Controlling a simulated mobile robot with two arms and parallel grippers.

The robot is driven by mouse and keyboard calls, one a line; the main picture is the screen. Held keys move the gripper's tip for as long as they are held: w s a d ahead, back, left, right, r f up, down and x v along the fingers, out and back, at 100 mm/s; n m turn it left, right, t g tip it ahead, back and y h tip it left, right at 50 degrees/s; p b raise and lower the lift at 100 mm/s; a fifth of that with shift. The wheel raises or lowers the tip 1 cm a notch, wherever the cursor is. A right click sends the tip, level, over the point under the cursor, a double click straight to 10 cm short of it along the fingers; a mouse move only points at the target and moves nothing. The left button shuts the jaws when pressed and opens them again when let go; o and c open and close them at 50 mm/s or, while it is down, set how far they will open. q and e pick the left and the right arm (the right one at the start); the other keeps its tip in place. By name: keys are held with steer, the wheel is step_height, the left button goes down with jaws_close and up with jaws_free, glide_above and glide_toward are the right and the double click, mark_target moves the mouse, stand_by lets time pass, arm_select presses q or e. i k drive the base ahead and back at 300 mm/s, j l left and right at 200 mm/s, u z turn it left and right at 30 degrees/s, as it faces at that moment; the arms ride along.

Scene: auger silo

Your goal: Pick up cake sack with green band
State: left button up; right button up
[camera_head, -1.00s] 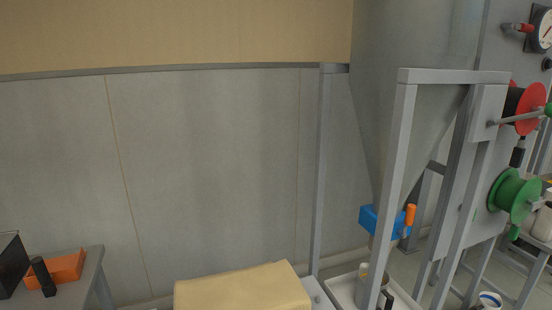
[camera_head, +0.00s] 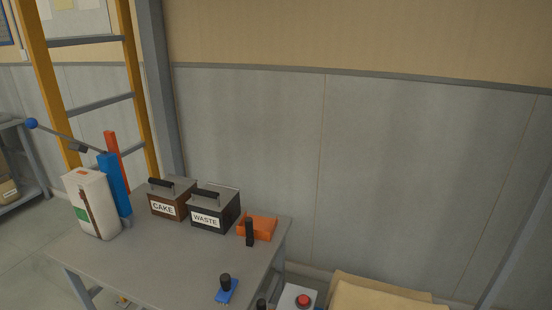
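No sack with a full green band is plain to see. A white upright body (camera_head: 97,190) with a green patch and a brown strip on its front stands at the left of the grey table (camera_head: 165,255). I cannot tell whether it is a sack or part of the blue press-like device (camera_head: 114,185) right beside it. A tan, sack-like bundle (camera_head: 380,295) is cut off by the bottom edge at the right; no green shows on it. Neither of my grippers is in view.
A brown box labelled CAKE (camera_head: 172,199) and a dark box labelled WASTE (camera_head: 215,210) stand at the table's back, beside an orange tray (camera_head: 258,226). A blue tool with a black knob (camera_head: 227,290) lies near the front. A yellow ladder-like frame (camera_head: 140,90) stands behind.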

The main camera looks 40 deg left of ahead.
mark_target(90, 194)
steer(key=u, duration=2.5)
